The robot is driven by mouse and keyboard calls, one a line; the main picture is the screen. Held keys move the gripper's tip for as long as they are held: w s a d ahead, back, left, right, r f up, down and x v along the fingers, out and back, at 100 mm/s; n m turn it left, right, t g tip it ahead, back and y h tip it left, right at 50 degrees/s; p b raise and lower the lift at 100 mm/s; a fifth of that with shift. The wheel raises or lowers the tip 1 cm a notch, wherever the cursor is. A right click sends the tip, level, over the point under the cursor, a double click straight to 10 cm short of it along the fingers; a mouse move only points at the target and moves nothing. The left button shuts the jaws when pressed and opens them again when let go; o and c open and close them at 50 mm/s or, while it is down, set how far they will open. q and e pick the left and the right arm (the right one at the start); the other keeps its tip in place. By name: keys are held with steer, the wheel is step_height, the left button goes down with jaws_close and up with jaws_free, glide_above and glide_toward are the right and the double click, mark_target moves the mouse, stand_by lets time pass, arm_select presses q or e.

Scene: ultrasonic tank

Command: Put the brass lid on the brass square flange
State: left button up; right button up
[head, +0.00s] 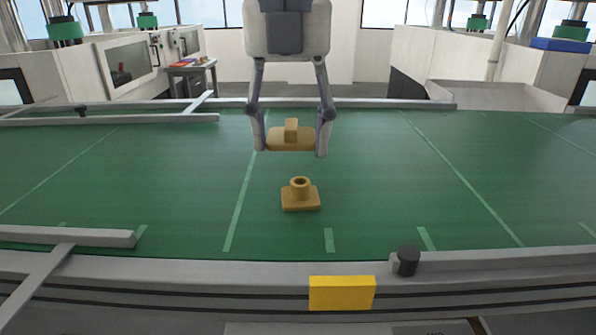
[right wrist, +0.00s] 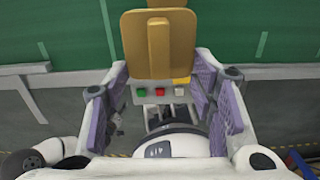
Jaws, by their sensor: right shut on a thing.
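The brass lid (head: 291,139) is a flat plate with a raised block on top. My right gripper (head: 291,148) is shut on the lid by its two sides and holds it level above the green belt. The lid also shows large in the right wrist view (right wrist: 160,52), at the fingertips. The brass square flange (head: 300,200), a square base with a short round hollow neck, stands upright on the belt. In the head view it appears just below the lid and slightly right, apart from it. My left gripper is not in view.
The green conveyor belt (head: 390,180) is clear around the flange. Grey rails (head: 500,258) run along its front and back edges. A yellow block (head: 342,293) and a dark knob (head: 407,261) are at the front rail. A guide bar (head: 75,236) reaches in at the left.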

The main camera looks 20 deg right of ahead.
steer(key=w+d+f, duration=0.1)
steer(key=f, duration=0.1)
steer(key=w+d+f, duration=0.2)
steer(key=w+f, duration=0.1)
steer(key=shift+f, duration=0.3)
steer(key=f, duration=0.3)
steer(key=shift+w+d, duration=0.15)
steer(key=shift+d, duration=0.05)
steer(key=shift+f, duration=0.2)
steer(key=shift+f, duration=0.2)
steer(key=o, duration=1.5)
step_height(320, 180, up, 12)
steer(key=shift+r, duration=0.15)
